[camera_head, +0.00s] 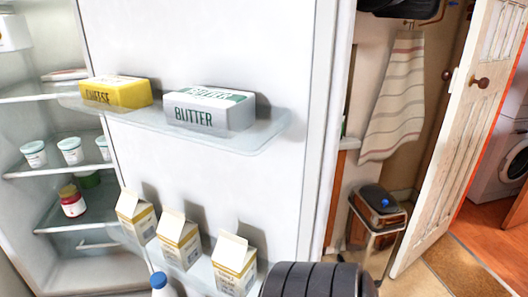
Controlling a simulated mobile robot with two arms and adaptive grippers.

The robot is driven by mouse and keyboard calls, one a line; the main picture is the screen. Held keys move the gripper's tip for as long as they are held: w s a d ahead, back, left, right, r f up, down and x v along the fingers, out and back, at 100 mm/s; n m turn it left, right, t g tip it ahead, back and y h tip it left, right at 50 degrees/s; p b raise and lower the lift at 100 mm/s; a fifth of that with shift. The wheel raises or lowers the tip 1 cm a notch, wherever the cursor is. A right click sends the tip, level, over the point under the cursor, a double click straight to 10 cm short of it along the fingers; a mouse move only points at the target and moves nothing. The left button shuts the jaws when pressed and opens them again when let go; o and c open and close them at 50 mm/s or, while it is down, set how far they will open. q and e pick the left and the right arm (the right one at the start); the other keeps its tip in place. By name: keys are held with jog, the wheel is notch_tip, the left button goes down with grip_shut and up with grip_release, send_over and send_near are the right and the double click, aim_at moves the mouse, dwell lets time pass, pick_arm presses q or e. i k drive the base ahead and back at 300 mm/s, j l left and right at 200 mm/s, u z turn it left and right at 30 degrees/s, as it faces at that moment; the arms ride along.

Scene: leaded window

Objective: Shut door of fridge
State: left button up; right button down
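The fridge (58,45) stands at the left with its inside showing. Its white door (215,45) is open, with the inner face toward me. An upper door shelf (255,140) carries a yellow cheese pack (118,93) and a white butter pack (210,110). Cartons (180,245) stand on a lower door shelf, with a blue-capped bottle (160,285) in front of them at the bottom edge. The door's free edge (325,120) is at the right. Neither of my grippers shows; a black ribbed part, which seems to be mine, covers the bottom middle.
Inside the fridge are small cups (70,151) and a red jar (72,202). A washing machine (505,155) stands beyond. Some floor (450,265) is clear at lower right.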

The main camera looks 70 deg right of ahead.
aim_at(269, 186)
jog(key=k+l, duration=0.1)
jog(key=l, duration=0.3)
jog(key=k+l, duration=0.1)
jog(key=l, duration=0.3)
jog(key=k+l, duration=0.1)
jog(key=l, duration=0.3)
jog(key=k+l, duration=0.1)
jog(key=l, duration=0.3)
jog(key=k+l, duration=0.1)
jog(key=l, duration=0.3)
jog(key=k+l, duration=0.1)
jog(key=l, duration=0.3)
